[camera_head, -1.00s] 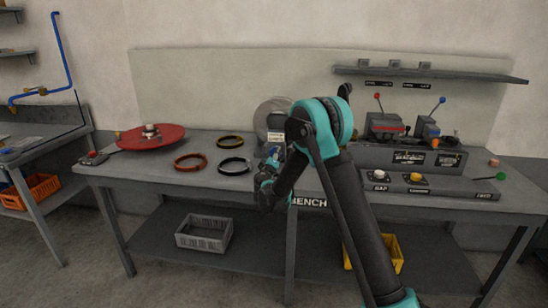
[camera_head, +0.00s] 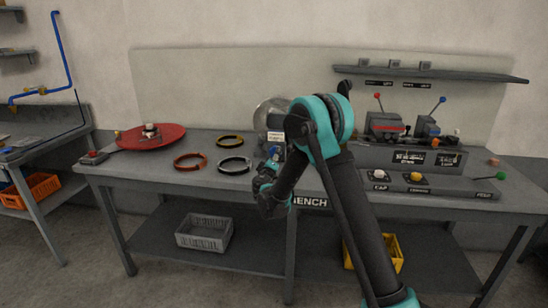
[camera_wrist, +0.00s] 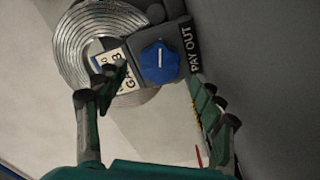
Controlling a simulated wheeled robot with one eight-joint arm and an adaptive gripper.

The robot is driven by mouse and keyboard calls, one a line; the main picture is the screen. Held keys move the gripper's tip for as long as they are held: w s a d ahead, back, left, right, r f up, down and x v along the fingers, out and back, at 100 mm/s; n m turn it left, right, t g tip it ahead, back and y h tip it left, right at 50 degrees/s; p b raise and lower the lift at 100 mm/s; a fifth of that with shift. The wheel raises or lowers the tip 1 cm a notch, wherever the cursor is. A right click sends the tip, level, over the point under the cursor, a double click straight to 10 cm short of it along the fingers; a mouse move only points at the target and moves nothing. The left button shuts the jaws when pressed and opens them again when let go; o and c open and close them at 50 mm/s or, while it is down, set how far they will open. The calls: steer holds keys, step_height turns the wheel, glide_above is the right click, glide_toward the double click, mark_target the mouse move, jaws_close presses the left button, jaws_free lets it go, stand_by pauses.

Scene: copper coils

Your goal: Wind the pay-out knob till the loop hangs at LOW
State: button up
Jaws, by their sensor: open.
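In the wrist view the blue pay-out knob (camera_wrist: 159,62) sits on a dark grey housing beside the words PAY OUT (camera_wrist: 188,47). A pale line runs across the knob's face. A silvery coil (camera_wrist: 75,45) lies behind the housing, and a white label partly shows. My gripper (camera_wrist: 160,100) is open and empty, its fingers on either side of the picture below the knob, apart from it as far as I can tell. In the head view the coil (camera_head: 268,108) stands at the back of the bench, partly behind my arm. I cannot make out a loop or a LOW mark.
A control panel (camera_head: 440,186) with buttons lies at the right, below clamps with red and blue levers.

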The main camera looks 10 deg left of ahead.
steer(key=s, duration=0.9)
steer(key=shift+s+a, duration=0.15)
steer(key=shift+s, duration=0.1)
